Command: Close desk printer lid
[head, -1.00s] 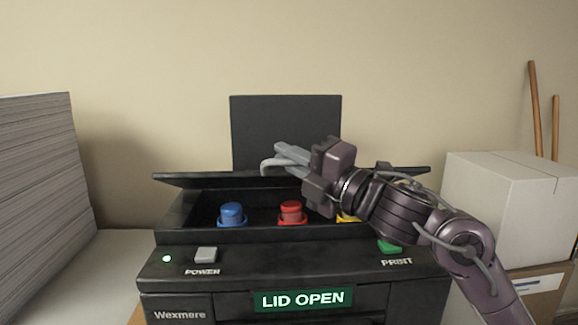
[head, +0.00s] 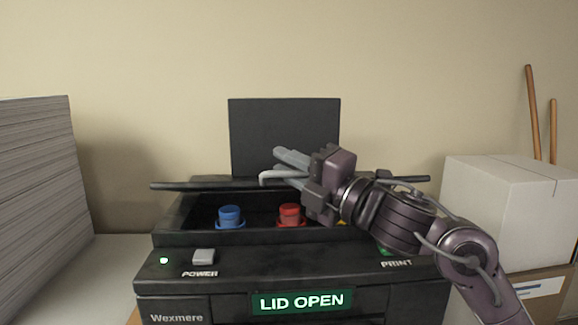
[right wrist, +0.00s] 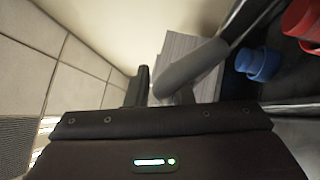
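The black desk printer (head: 225,284) faces me, with a green "LID OPEN" display (head: 302,301). Its lid (head: 200,185) is raised over the open bay and shows almost edge-on, as a thin dark strip. My right gripper (head: 270,166) is at the middle of the lid and covers part of it; I cannot tell whether they touch. Its grey fingers point left and hold nothing visible. My left gripper is out of view.
In the bay are a blue cap (head: 230,216), a red cap (head: 291,214) and a yellow one mostly behind my arm. A dark upright panel (head: 284,135) stands behind the lid. A tall paper stack (head: 38,190) is left; a white box (head: 510,200) is right.

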